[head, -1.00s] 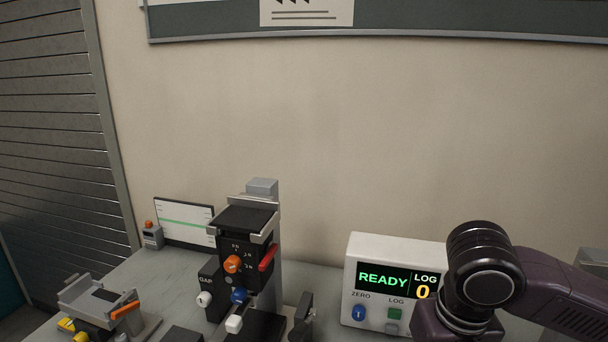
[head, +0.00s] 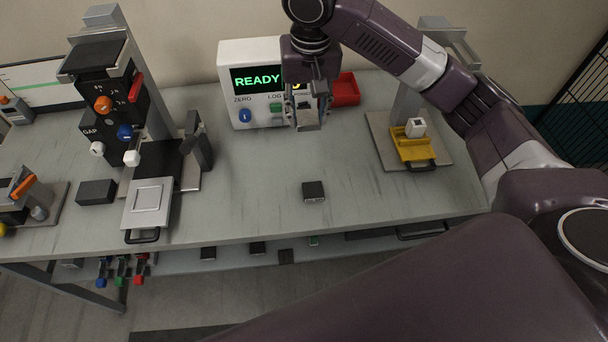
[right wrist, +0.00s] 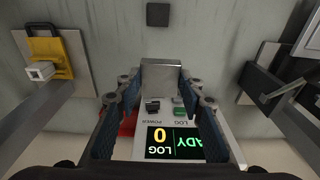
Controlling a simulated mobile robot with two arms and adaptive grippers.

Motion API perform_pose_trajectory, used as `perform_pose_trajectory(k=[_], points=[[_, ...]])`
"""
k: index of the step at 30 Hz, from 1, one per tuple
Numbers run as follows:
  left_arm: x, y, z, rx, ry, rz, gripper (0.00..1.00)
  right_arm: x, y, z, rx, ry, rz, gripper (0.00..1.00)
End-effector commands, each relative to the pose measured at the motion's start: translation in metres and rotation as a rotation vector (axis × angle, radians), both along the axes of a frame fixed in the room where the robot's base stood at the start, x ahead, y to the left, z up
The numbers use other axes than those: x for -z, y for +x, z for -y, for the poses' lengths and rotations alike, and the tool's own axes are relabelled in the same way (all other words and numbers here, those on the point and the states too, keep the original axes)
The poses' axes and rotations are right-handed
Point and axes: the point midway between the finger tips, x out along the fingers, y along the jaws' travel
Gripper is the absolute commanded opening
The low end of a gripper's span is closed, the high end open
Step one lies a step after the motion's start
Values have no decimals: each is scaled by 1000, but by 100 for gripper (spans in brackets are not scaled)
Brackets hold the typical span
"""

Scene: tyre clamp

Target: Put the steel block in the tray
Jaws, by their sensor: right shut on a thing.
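My right gripper (head: 307,112) hangs above the bench, in front of the display box. It is shut on a grey steel block, whose face shows between the fingertips in the right wrist view (right wrist: 160,75). The block is clear of the bench. Which holder is the tray I cannot tell for sure. A red tray (head: 346,89) stands beside the display box, partly behind my gripper. A yellow holder (head: 414,150) with a white cube is at right. A flat silver plate with a handle (head: 146,222) is at left. My left gripper is not in view.
A dark block (head: 313,191) lies on the bench (head: 255,200) near the front edge. The display box (head: 238,105) reads READY. A black fixture with knobs (head: 110,100) stands at left, a grey post stand at right. The bench's middle is mostly clear.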

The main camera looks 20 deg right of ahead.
Motion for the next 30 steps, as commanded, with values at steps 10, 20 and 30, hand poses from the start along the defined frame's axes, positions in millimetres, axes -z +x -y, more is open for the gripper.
perform_pose_trajectory(k=[10,20,30], points=[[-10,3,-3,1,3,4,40,86,-2,0,0,-2,-5,0],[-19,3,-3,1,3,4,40,145,0,0,0,1,1,0],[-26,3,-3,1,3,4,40,185,0,0,-1,-1,0,0]])
